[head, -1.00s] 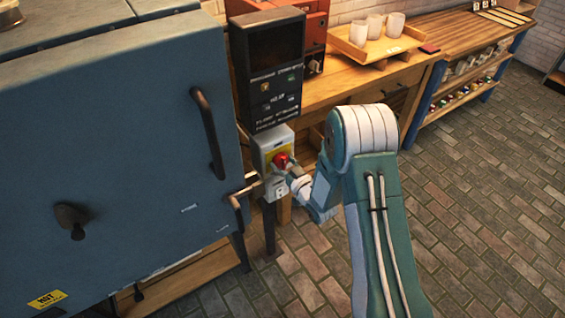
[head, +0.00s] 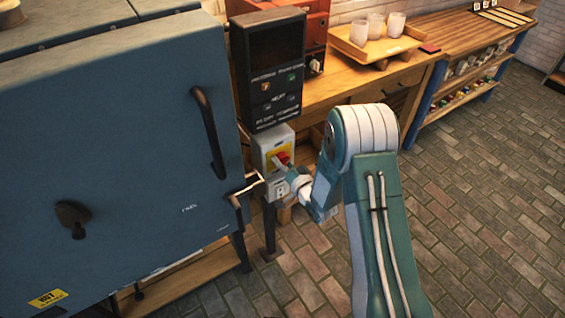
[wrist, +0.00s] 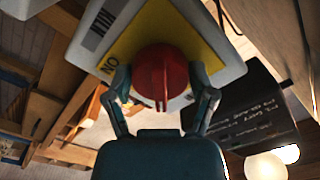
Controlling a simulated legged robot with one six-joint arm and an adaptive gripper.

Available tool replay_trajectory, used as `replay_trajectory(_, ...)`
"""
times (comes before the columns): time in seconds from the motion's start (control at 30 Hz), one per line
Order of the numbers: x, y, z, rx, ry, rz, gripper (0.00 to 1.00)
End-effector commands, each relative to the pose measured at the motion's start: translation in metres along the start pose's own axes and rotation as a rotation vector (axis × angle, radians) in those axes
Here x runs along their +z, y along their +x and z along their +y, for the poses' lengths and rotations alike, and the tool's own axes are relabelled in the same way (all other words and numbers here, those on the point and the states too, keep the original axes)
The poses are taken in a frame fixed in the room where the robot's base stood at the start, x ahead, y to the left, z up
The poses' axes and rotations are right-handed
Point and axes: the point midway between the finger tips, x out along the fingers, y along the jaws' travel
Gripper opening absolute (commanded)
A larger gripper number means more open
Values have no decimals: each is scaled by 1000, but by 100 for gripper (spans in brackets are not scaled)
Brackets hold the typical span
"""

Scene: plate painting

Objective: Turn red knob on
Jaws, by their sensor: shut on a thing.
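The red knob (head: 284,158) sits on a yellow plate on the front of a small grey switch box (head: 259,148), below a dark control panel. In the wrist view the knob (wrist: 161,72) shows large, with a ridge across its face, between my two fingers. My gripper (wrist: 160,80) is shut on it, one finger against each side. In the head view my gripper (head: 279,165) reaches the box from the lower right and partly covers the knob. On the yellow plate (wrist: 125,50) in the wrist view, letters reading "NO" or "ON" show at the left.
A big blue kiln (head: 110,170) with a dark handle (head: 208,130) stands close on the left. The dark control panel (head: 268,70) hangs above the box. A wooden bench (head: 340,85) with a tray of white cups (head: 377,28) runs behind. The brick floor at right is clear.

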Motion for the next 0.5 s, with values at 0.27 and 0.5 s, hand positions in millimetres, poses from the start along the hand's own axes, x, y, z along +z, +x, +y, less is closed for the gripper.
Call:
replay_trajectory(0.27,-3,1,1,2,259,7,25)
replay_trajectory(0.5,-3,1,2,3,480,8,25)
